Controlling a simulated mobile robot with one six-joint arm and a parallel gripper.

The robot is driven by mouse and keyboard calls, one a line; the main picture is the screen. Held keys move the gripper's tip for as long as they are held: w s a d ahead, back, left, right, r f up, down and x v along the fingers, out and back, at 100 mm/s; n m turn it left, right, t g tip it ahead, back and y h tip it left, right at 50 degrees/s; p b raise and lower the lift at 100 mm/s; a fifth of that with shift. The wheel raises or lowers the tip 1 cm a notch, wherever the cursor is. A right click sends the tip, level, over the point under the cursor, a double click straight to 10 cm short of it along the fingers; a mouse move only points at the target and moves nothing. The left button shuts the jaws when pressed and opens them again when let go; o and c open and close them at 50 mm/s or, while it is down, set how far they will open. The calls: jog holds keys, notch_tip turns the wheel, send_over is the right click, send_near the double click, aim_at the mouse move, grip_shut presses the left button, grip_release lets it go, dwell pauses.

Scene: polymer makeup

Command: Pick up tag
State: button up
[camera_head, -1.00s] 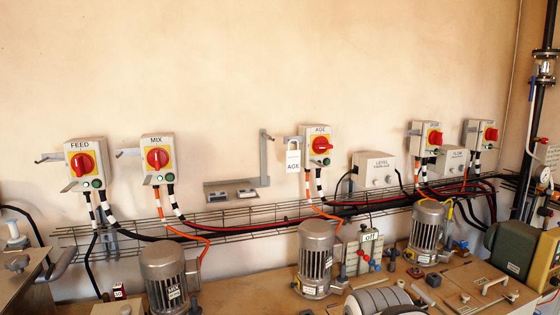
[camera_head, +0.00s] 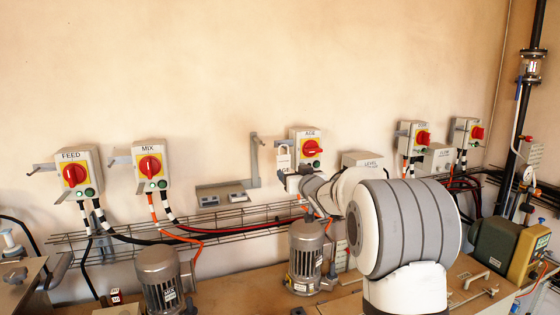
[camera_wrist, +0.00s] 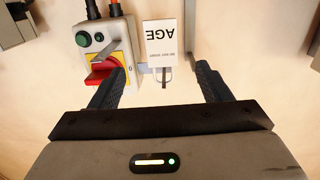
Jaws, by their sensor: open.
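The white AGE tag (camera_wrist: 166,42) hangs beside the AGE switch box (camera_wrist: 106,52), upside down in the wrist view. My gripper (camera_wrist: 166,75) is open and empty, with its dark fingers wide apart and the tag beyond them, roughly between them. In the head view my gripper (camera_head: 292,180) is just below the padlock (camera_head: 284,160) at the left side of the AGE box, and it hides most of the tag there. I cannot tell how far the fingers are from the tag.
The red AGE knob (camera_wrist: 106,72) shows close by the left finger in the wrist view. The FEED box (camera_head: 77,173) and MIX box (camera_head: 151,165) are to the left. A grey wall bracket (camera_head: 254,160) is left of the tag. Motors (camera_head: 305,250) stand below.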

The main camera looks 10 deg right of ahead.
aim_at(284, 162)
jog(key=shift+y, duration=0.3)
jog(key=w+p, duration=0.1)
jog(key=w, duration=0.1)
jog(key=w+a+p, duration=0.1)
jog(key=w+p, duration=0.1)
jog(key=w, duration=0.1)
jog(key=w+p, duration=0.1)
jog(key=w, duration=0.2)
jog(key=shift+a+r, duration=0.2)
jog(key=shift+r, duration=0.15)
jog(key=shift+w+a+f+p, duration=0.1)
jog(key=shift+w+p, duration=0.2)
jog(key=shift+w, duration=0.1)
jog(key=shift+c, duration=0.3)
jog(key=c, duration=1)
